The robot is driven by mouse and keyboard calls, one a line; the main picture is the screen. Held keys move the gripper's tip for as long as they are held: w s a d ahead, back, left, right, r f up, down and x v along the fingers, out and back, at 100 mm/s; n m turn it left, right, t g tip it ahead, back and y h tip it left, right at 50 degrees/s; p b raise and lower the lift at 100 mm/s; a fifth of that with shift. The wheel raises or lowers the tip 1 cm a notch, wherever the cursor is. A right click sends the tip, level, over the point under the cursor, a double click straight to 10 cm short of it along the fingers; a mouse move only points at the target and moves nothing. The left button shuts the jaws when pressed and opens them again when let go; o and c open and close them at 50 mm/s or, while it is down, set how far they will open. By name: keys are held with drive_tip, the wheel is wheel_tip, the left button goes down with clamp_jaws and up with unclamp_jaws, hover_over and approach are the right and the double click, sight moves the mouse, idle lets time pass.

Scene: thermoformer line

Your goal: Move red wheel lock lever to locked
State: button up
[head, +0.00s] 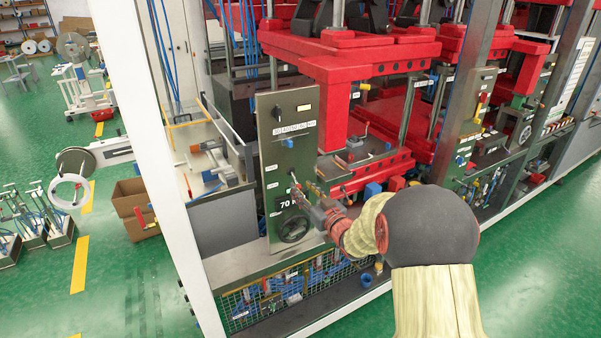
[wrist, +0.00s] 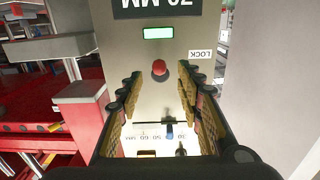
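The red wheel lock lever shows in the wrist view as a small rounded red knob (wrist: 159,68) on the grey panel, below a lit green display (wrist: 159,33). An inverted LOCK label (wrist: 201,54) is to its right. My gripper (wrist: 158,80) is open, with its two padded fingers on either side of the knob in the picture; no contact is clear. In the head view my gripper (head: 296,188) is close to the front of the green-grey control panel (head: 272,150).
Other panel controls, one blue (wrist: 169,130) and one black (wrist: 180,149), show between the fingers in the wrist view. The red press (head: 345,75) stands to the panel's right. A white frame post (head: 150,140) is left of the panel.

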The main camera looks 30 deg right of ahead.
drive_tip(key=shift+s+d, duration=0.1)
drive_tip(key=shift+s, duration=2.1)
drive_tip(key=shift+s, duration=0.1)
drive_tip(key=s, duration=1.1)
drive_tip(key=shift+s+d, duration=0.25)
drive_tip(key=shift+s, duration=0.15)
